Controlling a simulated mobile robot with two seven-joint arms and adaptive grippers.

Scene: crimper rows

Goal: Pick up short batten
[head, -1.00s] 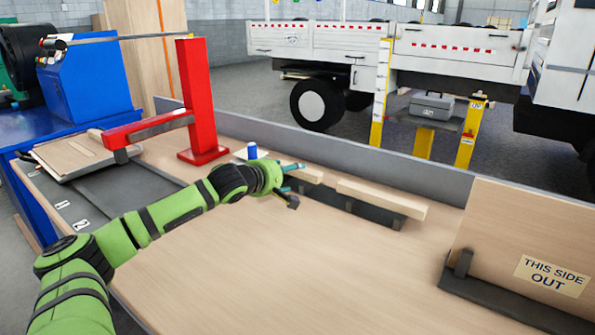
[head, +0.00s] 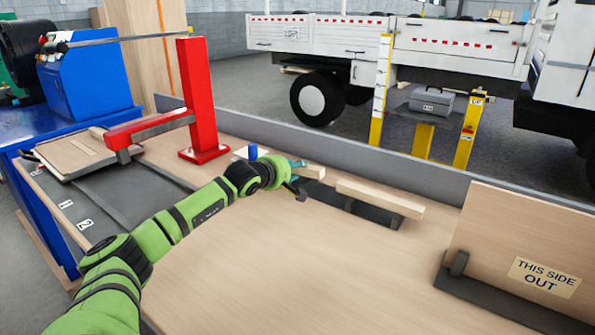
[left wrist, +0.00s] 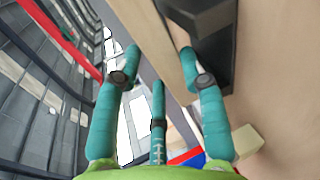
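Two pale wooden battens lie in a row on a dark rack (head: 345,203) near the back of the bench. The left batten (head: 312,171) looks shorter and is partly hidden behind my left gripper. The right batten (head: 380,197) shows along its length. My left gripper (head: 299,178) is at the left batten, its teal and dark fingers spread. In the left wrist view the fingers are apart, with a tan wooden strip (left wrist: 165,45) showing between and beyond them. I cannot tell whether they touch it. My right gripper is not in view.
A red stand (head: 200,100) and a small blue cylinder (head: 252,152) are to the left of the battens. A board marked "THIS SIDE OUT" (head: 515,235) stands at right. A grey ledge (head: 330,150) runs behind. The bench front is clear.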

